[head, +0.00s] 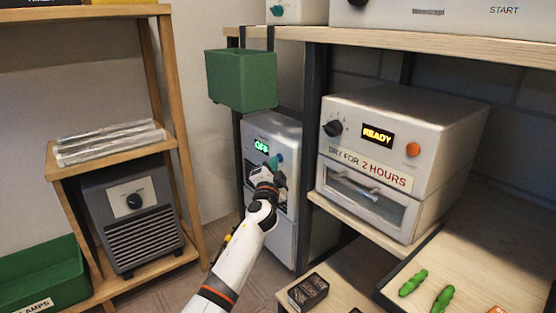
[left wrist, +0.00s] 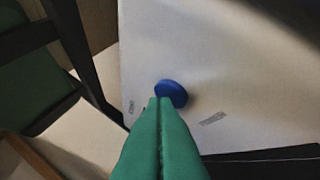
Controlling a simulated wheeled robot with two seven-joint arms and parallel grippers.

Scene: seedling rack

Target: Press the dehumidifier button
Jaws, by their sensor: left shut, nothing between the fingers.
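The dehumidifier (head: 285,128) is a pale upright unit on the floor beside the shelf. Its green display (head: 262,146) reads as OFF, partly covered by my gripper. My left gripper (head: 276,161) is in front of its upper front, with teal fingers. In the left wrist view the two green fingers (left wrist: 158,104) are shut together and empty. Their tips are right at a round blue button (left wrist: 172,93) on a pale panel, overlapping its lower left edge. I cannot tell whether they touch it. The button is hidden in the head view. My right gripper is not in view.
A green bin (head: 241,80) hangs from the shelf above the dehumidifier. A silver oven-like dryer (head: 440,118) with a READY display stands on the shelf to the right. A grey heater-like box (head: 132,215) sits in the wooden rack at left. A small dark box (head: 308,291) lies at lower right.

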